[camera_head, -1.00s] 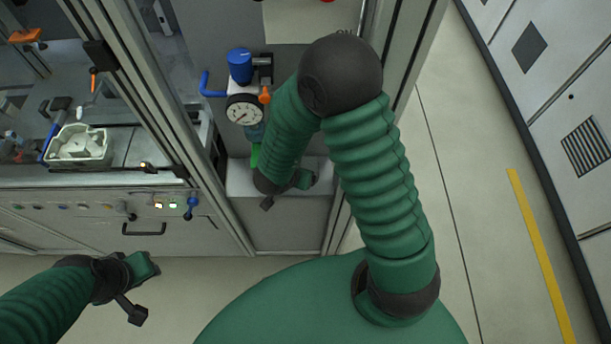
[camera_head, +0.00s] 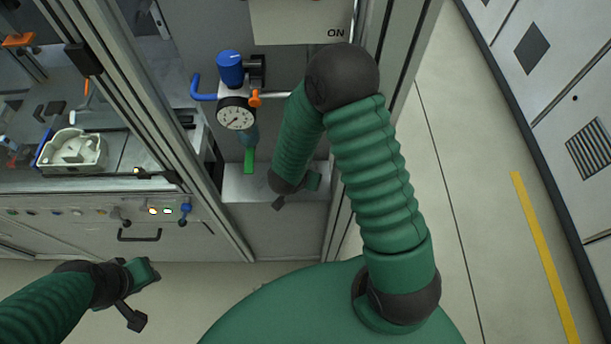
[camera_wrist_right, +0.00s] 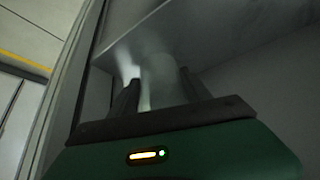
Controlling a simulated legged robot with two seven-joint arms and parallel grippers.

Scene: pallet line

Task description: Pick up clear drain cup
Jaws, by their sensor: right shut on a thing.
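The clear drain cup (camera_wrist_right: 160,78) is a pale, see-through cylinder between the dark fingers of my right gripper (camera_wrist_right: 158,95) in the right wrist view. The gripper is shut on it, close to a grey metal surface. In the head view my right gripper (camera_head: 312,181) is at the right side of the ledge below the gauge, and the cup cannot be made out there. My left gripper (camera_head: 146,270) hangs empty-looking over the floor at lower left; its fingers are too small to read.
A regulator with a blue knob (camera_head: 230,68) and round gauge (camera_head: 236,113) is on the panel, with a green part (camera_head: 249,161) below. The metal ledge (camera_head: 240,187) is mostly clear. A frame post (camera_head: 345,190) stands right of my right gripper.

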